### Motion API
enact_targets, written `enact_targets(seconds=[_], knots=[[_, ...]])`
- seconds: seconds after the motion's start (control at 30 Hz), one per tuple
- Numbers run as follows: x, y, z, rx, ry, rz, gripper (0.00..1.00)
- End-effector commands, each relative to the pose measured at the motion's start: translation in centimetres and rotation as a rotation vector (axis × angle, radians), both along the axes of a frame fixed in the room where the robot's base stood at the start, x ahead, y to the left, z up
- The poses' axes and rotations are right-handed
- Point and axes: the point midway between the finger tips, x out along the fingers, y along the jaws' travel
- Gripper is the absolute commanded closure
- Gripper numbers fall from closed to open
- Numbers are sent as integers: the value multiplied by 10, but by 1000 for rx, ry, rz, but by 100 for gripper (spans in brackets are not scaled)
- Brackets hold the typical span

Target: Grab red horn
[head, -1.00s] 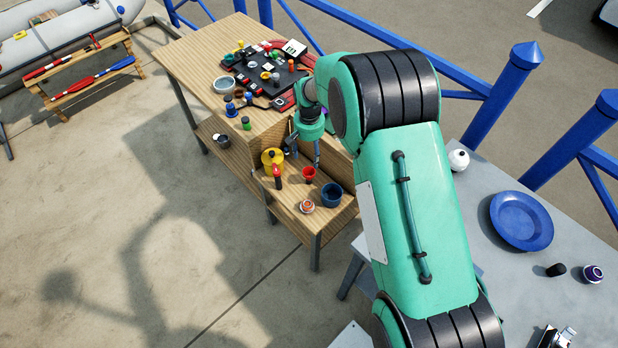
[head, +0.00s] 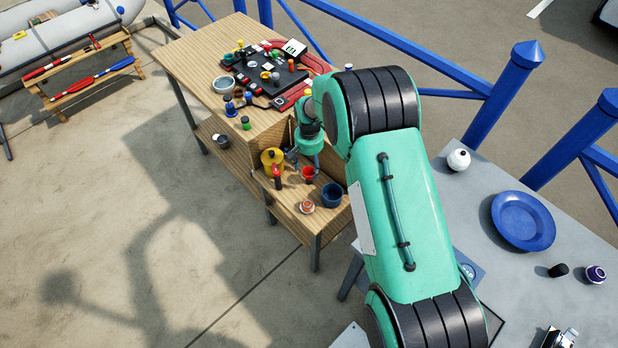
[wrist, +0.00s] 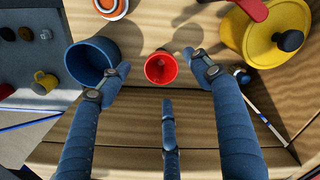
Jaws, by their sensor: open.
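A red cup-shaped piece (head: 308,174), which I take for the red horn, stands on the low wooden shelf with its round mouth facing up. It also shows in the wrist view (wrist: 160,69), near the middle. My gripper (wrist: 155,75) is open and empty, with two blue fingers spread to either side of the red piece and a third finger on the near side. In the head view my gripper (head: 305,160) hangs just above and behind the piece, partly hidden by my arm. I see no contact.
A blue cup (wrist: 92,62) stands close to the left finger in the wrist view. An orange-and-white round item (head: 306,207) lies in front. The shelf's wooden back wall is close to the fingers.

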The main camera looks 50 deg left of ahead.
Motion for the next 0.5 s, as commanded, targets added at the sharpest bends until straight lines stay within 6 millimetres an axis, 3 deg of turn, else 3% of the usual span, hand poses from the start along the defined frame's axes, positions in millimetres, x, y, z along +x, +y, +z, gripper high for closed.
enact_targets(seconds=[0.5], knots=[[1, 1, -45, -2, 1, 0, 36]])
